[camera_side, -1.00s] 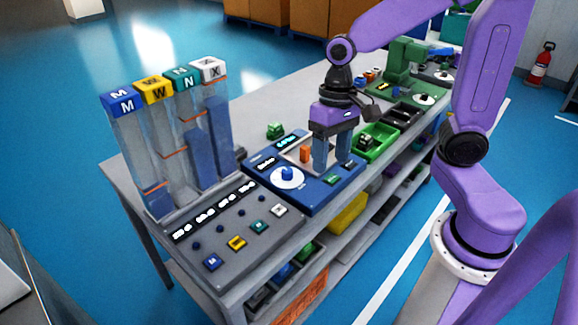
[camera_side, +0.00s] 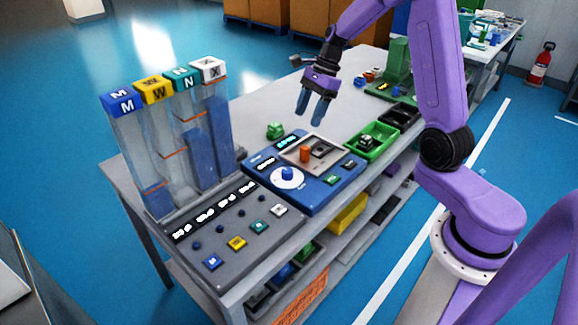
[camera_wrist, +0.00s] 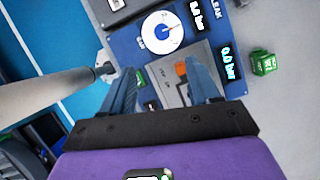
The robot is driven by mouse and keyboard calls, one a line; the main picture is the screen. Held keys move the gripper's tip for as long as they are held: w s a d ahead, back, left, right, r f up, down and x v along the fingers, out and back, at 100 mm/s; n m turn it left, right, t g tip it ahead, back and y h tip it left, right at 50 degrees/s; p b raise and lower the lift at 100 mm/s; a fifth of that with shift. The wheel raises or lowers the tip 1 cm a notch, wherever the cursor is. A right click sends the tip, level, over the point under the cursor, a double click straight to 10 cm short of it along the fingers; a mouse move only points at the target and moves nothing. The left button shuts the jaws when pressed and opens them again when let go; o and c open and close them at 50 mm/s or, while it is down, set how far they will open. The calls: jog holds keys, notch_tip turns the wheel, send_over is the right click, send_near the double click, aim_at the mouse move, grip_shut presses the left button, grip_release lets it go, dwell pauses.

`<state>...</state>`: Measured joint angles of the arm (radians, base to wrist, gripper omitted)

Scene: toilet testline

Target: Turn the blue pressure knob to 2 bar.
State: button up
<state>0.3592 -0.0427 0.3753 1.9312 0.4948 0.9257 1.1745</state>
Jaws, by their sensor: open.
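The blue pressure knob (camera_side: 288,174) sits on a white round dial on the blue panel (camera_side: 318,196). In the wrist view the knob (camera_wrist: 166,30) shows near the top, with its dial and two lit displays; one reads 0.0 bar (camera_wrist: 229,64), the other is hard to read. The knob's exact setting is too small to tell. My gripper (camera_side: 313,112) is raised above the table, behind and above the panel, apart from the knob. Its two blue fingers are spread and empty; they also show in the wrist view (camera_wrist: 163,92).
An orange part (camera_side: 304,154) stands on the panel's grey plate. A small green block (camera_side: 274,131) lies behind the panel. Tall clear columns (camera_side: 180,150) and a grey button console (camera_side: 228,262) are at the left.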

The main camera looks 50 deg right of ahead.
send_near(287, 170)
jog(key=x, duration=0.8)
jog(key=shift+f, duration=0.3)
jog(key=shift+c, duration=0.2)
jog(key=c, duration=1)
